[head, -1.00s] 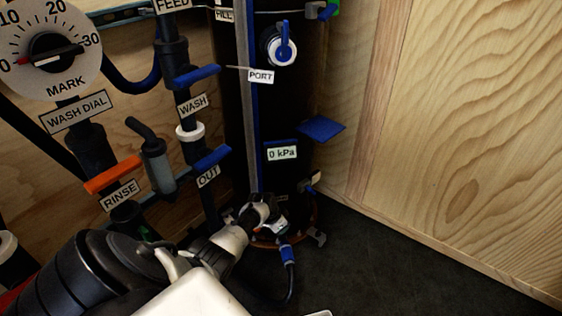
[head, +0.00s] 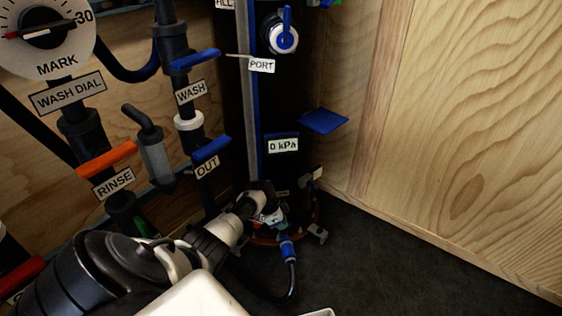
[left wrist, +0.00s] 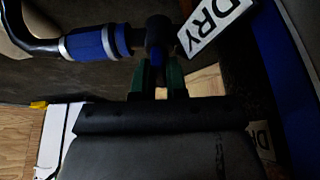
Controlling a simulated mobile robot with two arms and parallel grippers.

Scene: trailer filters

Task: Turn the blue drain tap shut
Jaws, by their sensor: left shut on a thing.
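My left gripper (head: 268,212) reaches in from the lower left to the foot of the black column (head: 282,100). In the left wrist view its two green-edged fingers (left wrist: 158,78) are closed around a small part at a dark pipe fitting (left wrist: 158,38). This is where the drain tap seems to be, but its blue handle is mostly hidden by the fingers. Beside it a hose with a blue collar (head: 288,250) leaves the fitting; the collar also shows in the left wrist view (left wrist: 95,43). A DRY label (left wrist: 215,25) hangs right of the fitting. My right gripper is not in view.
Blue WASH (head: 195,60) and OUT (head: 211,148) handles and an orange RINSE handle (head: 106,160) stand left of the column. A blue plate (head: 323,121) sticks out at its right. A wooden wall (head: 470,130) bounds the right; dark floor (head: 400,260) is clear.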

